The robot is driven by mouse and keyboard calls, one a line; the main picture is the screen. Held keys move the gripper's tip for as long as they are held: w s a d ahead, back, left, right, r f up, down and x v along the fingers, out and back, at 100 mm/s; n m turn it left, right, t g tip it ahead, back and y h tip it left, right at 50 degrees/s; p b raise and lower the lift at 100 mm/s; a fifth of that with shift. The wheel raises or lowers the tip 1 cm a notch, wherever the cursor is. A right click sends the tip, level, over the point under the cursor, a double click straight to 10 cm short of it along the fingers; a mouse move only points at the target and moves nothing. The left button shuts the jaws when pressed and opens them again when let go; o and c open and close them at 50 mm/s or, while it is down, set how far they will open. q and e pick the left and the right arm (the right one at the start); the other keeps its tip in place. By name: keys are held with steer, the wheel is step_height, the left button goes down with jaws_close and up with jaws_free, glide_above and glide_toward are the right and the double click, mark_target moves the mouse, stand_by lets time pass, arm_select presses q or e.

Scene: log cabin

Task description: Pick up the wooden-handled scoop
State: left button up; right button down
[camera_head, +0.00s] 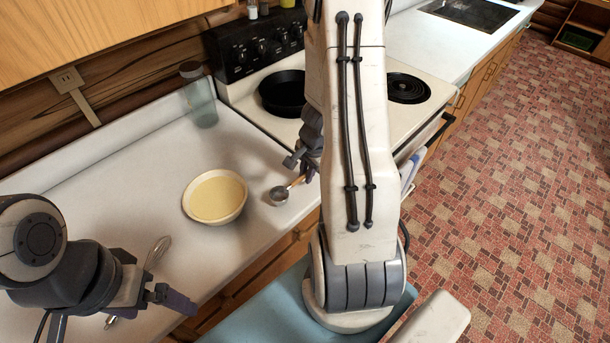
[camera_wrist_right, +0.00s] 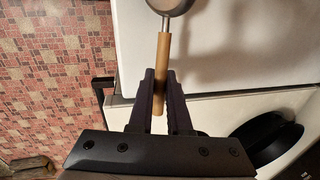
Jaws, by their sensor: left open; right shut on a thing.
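The wooden-handled scoop (camera_head: 280,194) has a small round metal bowl and a light wooden handle. It is near the front edge of the white counter, right of the cream bowl; I cannot tell whether it touches the counter. In the right wrist view the scoop's handle (camera_wrist_right: 162,75) runs between the fingers of my right gripper (camera_wrist_right: 161,100), which is shut on it. In the head view my right gripper (camera_head: 308,170) is partly hidden by my arm. My left gripper (camera_head: 160,298) is open at the lower left, over the counter, away from the scoop.
A cream bowl (camera_head: 215,197) with yellow contents stands on the counter (camera_head: 110,180). A spoon-like metal utensil (camera_head: 158,252) lies beside my left gripper. A glass jar (camera_head: 201,105) stands at the back. The stove (camera_head: 420,118) holds a black pan (camera_head: 283,92).

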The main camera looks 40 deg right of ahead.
steer(key=s+d+r, duration=0.5)
steer(key=s+r, duration=0.3)
steer(key=s, duration=0.2)
steer(key=shift+s, duration=0.3)
stand_by(1.0)
